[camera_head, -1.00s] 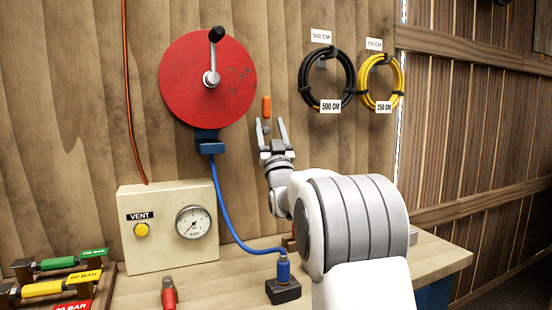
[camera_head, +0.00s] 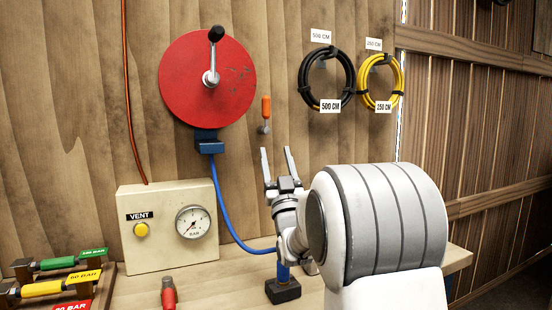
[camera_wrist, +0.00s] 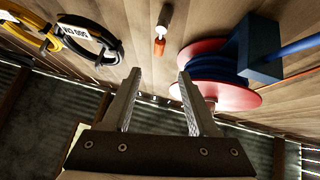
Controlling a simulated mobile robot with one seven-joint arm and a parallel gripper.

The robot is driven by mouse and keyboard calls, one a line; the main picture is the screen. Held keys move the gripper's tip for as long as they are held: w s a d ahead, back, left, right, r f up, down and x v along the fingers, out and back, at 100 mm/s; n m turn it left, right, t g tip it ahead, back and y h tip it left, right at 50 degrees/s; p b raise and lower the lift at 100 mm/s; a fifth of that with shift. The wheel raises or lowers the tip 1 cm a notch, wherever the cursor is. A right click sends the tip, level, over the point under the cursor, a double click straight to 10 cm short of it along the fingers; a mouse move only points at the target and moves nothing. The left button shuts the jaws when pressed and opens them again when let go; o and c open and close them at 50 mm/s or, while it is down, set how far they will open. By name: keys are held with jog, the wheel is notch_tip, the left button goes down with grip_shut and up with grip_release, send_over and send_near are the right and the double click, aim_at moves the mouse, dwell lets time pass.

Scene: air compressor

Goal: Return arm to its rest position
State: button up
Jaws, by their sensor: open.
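My gripper (camera_head: 278,165) is open and empty in the head view. It is in front of the wooden wall, below an orange-handled tool (camera_head: 265,112) that hangs there. My white and grey arm fills the lower right and hides part of the bench. In the wrist view my gripper's two fingers (camera_wrist: 158,90) are spread with nothing between them. The orange-handled tool (camera_wrist: 160,40) and the red hose reel (camera_wrist: 225,95) are beyond the fingertips, apart from them.
The red reel (camera_head: 185,85) with a crank is on the wall. Black (camera_head: 307,72) and yellow (camera_head: 370,75) hose coils hang to the right. The cream gauge box (camera_head: 165,255), a blue hose connector in a dark block (camera_head: 283,291), a red-handled piece (camera_head: 168,295) and coloured handles (camera_head: 42,289) are on the bench.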

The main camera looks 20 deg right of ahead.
dwell(0.3)
jog(key=s+a+f+g+y, duration=0.1)
jog(key=s+a+f+g, duration=0.3)
jog(key=s+f+g, duration=0.6)
jog(key=s+a+f+n+g+y, duration=0.1)
jog(key=s+a+f+g, duration=0.4)
jog(key=s, duration=0.9)
jog(key=s+a+f+g+y, duration=0.2)
jog(key=s+a+f+g, duration=0.25)
jog(key=s+f, duration=0.6)
notch_tip(320, 180, up, 26)
jog(key=s+p, duration=0.1)
jog(key=p, duration=2.3)
jog(key=shift+s+d+r+g+p, duration=0.2)
jog(key=shift+d+r+g+p, duration=0.05)
jog(key=shift+d+g+p, duration=0.2)
